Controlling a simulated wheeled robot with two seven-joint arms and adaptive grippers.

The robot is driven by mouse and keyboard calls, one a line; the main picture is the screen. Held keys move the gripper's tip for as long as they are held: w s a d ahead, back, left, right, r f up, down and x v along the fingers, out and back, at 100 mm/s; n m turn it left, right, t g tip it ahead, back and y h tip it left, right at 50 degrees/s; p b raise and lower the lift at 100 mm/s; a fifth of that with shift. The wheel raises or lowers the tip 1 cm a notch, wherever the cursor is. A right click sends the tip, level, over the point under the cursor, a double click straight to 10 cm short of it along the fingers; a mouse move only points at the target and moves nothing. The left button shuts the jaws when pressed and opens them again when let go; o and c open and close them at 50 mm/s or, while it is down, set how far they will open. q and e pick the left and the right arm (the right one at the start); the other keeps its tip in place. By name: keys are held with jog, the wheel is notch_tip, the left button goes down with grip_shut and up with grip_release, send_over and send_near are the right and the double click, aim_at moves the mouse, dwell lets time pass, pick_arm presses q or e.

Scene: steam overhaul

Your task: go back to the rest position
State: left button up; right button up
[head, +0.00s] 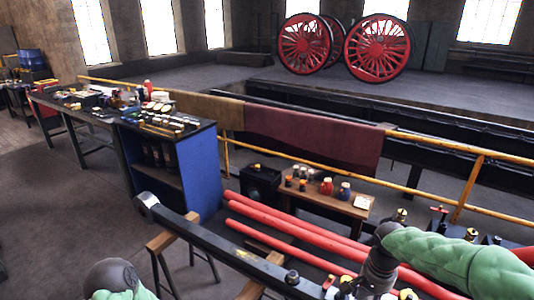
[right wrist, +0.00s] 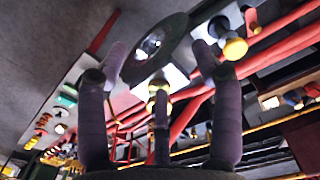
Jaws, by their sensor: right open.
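My right arm comes in from the right in the head view, with a green sleeve and a grey joint above a bench. Its fingers are not clear there. In the right wrist view my right gripper (right wrist: 158,58) is open, its fingers spread apart. A dark ring-shaped disc (right wrist: 172,40) with a bright centre shows beyond and between the fingertips; I cannot tell its distance. My left arm shows only as a grey joint and green sleeve at the bottom left of the head view. My left gripper is out of view.
A long dark bar (head: 215,240) crosses in front, beside red pipes (head: 295,228). A small wooden bench (head: 330,205) holds jars. A blue-sided cabinet (head: 190,165) and a long table of tools stand left. Yellow railing (head: 300,155) runs behind; the left floor is clear.

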jog(key=s+a+f+n+y, duration=0.1)
jog(key=s+a+f+n, duration=0.1)
jog(key=a+f, duration=0.6)
jog(key=s+a+f+n+y, duration=0.1)
jog(key=a+f+n+y, duration=0.15)
jog(key=f, duration=0.85)
jog(key=s+a+f+n, duration=0.1)
jog(key=s+a+f, duration=0.6)
jog(key=s+f, duration=0.6)
jog(key=shift+s+a, duration=0.15)
jog(key=shift+s, duration=0.05)
